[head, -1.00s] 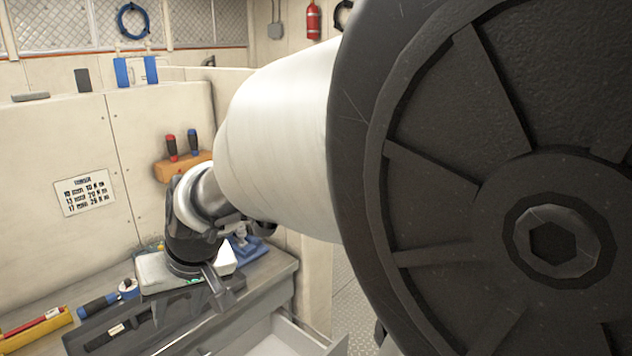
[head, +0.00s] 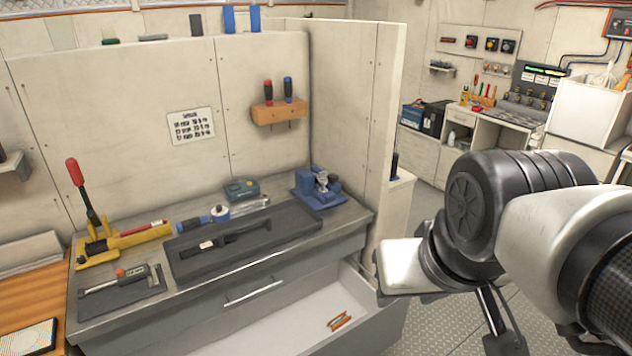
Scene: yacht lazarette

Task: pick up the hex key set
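The hex key set (head: 340,320) appears to be the small orange-red folding piece on the pale floor of the open drawer (head: 285,335), near its right end. It lies flat and nothing touches it. My gripper (head: 498,322) is at the right, beyond the drawer's right side and apart from the hex key set. Its dark parts point down over the floor, partly covered by my arm. I cannot make out both fingertips, or whether they are open or shut.
The grey workbench (head: 225,290) above the drawer carries a dark tray (head: 285,237), a yellow lever tool (head: 130,240), a blue vise (head: 320,188) and other tools. A partition end (head: 385,120) rises behind the drawer's right side. Open floor lies at right.

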